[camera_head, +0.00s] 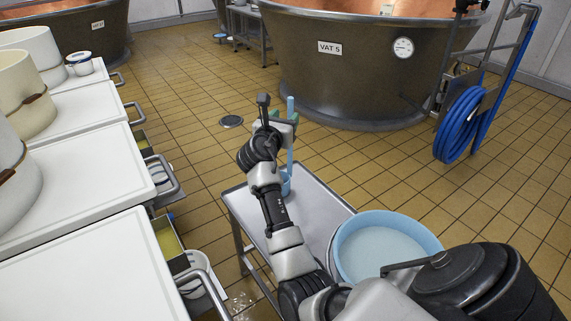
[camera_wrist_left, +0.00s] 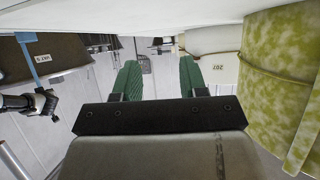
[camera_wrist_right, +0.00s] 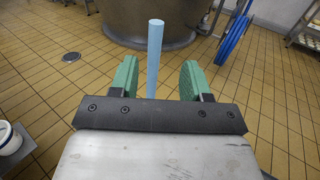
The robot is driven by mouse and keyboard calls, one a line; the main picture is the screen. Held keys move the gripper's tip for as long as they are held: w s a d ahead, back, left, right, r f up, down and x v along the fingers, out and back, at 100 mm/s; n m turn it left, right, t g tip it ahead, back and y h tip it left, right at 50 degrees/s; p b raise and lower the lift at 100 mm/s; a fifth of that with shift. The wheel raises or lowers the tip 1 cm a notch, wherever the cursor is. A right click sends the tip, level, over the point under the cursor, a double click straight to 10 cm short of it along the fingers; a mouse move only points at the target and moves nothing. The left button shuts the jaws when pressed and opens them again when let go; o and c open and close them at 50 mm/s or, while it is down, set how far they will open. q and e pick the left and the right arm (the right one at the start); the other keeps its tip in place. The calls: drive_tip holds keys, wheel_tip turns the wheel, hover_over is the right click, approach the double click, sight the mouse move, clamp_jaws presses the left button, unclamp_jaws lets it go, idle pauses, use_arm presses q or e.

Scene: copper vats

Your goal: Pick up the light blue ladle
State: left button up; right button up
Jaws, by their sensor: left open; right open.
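The light blue ladle (camera_head: 290,143) stands with its long handle upright and its bowl (camera_head: 286,183) low over the grey metal table. My right gripper (camera_head: 278,122) is open at the upper part of the handle. In the right wrist view the handle (camera_wrist_right: 154,58) shows between the two green fingers of that gripper (camera_wrist_right: 158,78), nearer the left one. The lower handle is hidden by the gripper mount there. My left gripper (camera_wrist_left: 161,78) is open and empty in its wrist view and out of sight in the head view.
A light blue tub of pale liquid (camera_head: 433,236) stands at the right, partly behind my arm. A copper vat (camera_head: 345,75) and a blue hose (camera_head: 460,125) stand beyond. Tiled floor lies clear between.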

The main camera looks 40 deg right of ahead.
sight(289, 108)
use_arm(q)
drive_tip(key=shift+w+d+r+t+h+b, duration=0.15)
drive_tip(key=shift+w+r+t+b, duration=0.05)
drive_tip(key=shift+w+r+t, duration=0.2)
drive_tip(key=shift+w+d+r+t+h+b, duration=0.15)
drive_tip(key=shift+w+r+t, duration=0.1)
drive_tip(key=shift+r+t, duration=0.25)
use_arm(e)
drive_tip(key=shift+x, duration=1)
drive_tip(key=b+x, duration=0.1)
drive_tip(key=x, duration=0.2)
drive_tip(key=shift+w+d+r+b, duration=0.1)
drive_tip(key=shift+w+d+b, duration=0.1)
drive_tip(key=shift+w+b, duration=0.25)
drive_tip(key=shift+w+d, duration=0.15)
drive_tip(key=shift+d, duration=0.1)
use_arm(q)
wheel_tip(289, 108, up, 6)
drive_tip(key=w+d+t+h, duration=0.1)
drive_tip(key=t, duration=0.4)
drive_tip(key=shift+w+d+h, duration=0.15)
drive_tip(key=shift+d+h, duration=0.1)
drive_tip(key=shift+h, duration=0.15)
use_arm(e)
drive_tip(key=shift+c, duration=0.3)
clamp_jaws()
